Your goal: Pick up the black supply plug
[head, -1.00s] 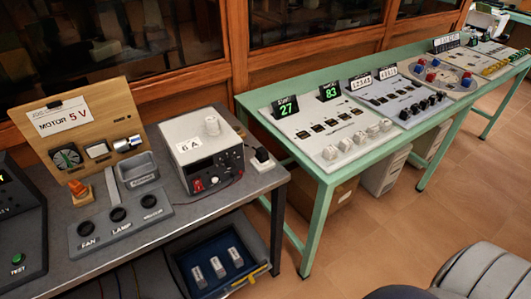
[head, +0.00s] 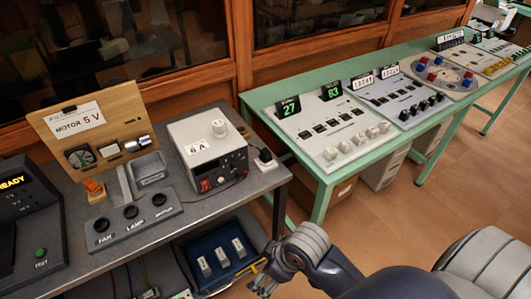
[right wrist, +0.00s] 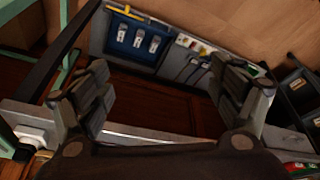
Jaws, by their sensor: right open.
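The black supply plug (head: 264,155) stands at the right end of the grey bench, beside the power supply box (head: 209,150). A cord seems to run from it towards the box. My right gripper (head: 262,279) is low in front of the bench's right end, below and apart from the plug. In the right wrist view the right gripper (right wrist: 163,95) is open, with nothing between its fingers. My left gripper is not in view.
A blue tray (head: 205,284) with several grey blocks is on the shelf under the bench; the tray also shows in the right wrist view (right wrist: 133,53). A fan, lamp and motor panel (head: 128,232) is on the bench. A green table (head: 262,103) stands to the right.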

